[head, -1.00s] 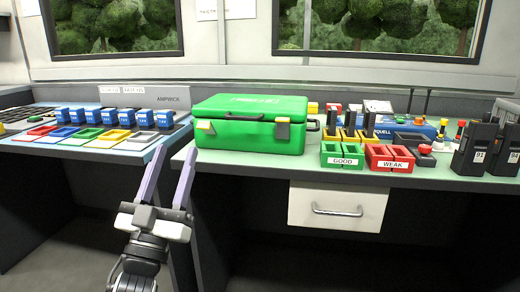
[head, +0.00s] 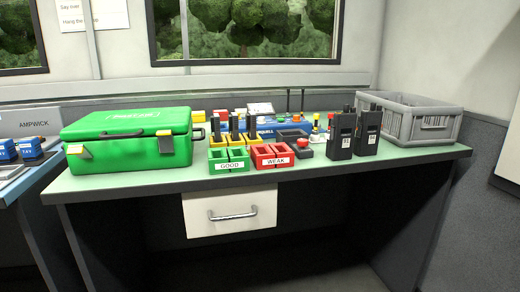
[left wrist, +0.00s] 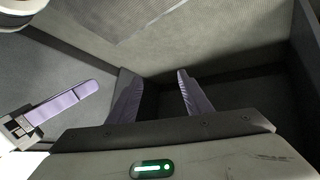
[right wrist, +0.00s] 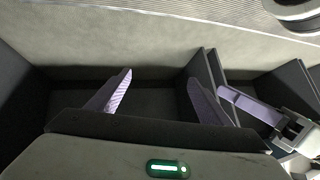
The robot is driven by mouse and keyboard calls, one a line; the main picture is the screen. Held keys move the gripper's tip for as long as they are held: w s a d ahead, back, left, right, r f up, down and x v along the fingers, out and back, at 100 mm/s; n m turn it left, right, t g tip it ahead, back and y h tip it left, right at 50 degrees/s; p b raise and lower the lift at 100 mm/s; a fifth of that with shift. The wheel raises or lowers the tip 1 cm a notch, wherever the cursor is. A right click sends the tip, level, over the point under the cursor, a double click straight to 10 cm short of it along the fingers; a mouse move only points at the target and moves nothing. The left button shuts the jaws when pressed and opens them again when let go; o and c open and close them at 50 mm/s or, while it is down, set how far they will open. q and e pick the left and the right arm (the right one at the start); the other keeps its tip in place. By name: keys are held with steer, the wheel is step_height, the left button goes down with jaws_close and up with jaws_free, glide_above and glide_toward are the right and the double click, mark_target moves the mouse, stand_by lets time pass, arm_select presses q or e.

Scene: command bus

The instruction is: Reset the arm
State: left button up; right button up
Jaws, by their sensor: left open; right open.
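Neither of my arms shows in the head view now. In the left wrist view my left gripper (left wrist: 157,92) has its two pale purple fingers spread apart with nothing between them. In the right wrist view my right gripper (right wrist: 155,92) also has its fingers spread and empty. Both wrist cameras look down toward the grey floor and dark panels. A purple finger of my other gripper (left wrist: 62,103) shows at the left of the left wrist view, and one (right wrist: 248,104) shows at the right of the right wrist view.
The green-topped desk (head: 400,163) carries a green case (head: 130,140), green GOOD tray (head: 229,167), red WEAK tray (head: 275,162), black radios (head: 342,137) and a grey crate (head: 408,122). A white drawer (head: 231,209) is shut below. A blue-edged desk (head: 30,178) stands left.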

arm_select(q)
steer(key=s+a+r+y+p, duration=0.1)
steer(key=r+p, duration=0.5)
steer(key=p, duration=0.6)
steer(key=s+a+r+n+t+y+p, duration=0.1)
steer(key=a+r+p, duration=0.3)
steer(key=p, duration=0.8)
step_height(320, 180, up, 3)
steer(key=shift+s+a+f+p, duration=0.1)
steer(key=shift+s+a+p, duration=0.2)
steer(key=shift+s, duration=0.3)
arm_select(e)
steer(key=s+d+r+h, duration=0.1)
steer(key=d+r, duration=0.2)
steer(key=r, duration=0.3)
steer(key=s+d+r+m+t+h, duration=0.1)
steer(key=d+r, duration=0.2)
steer(key=r, duration=0.4)
steer(key=shift+s, duration=0.25)
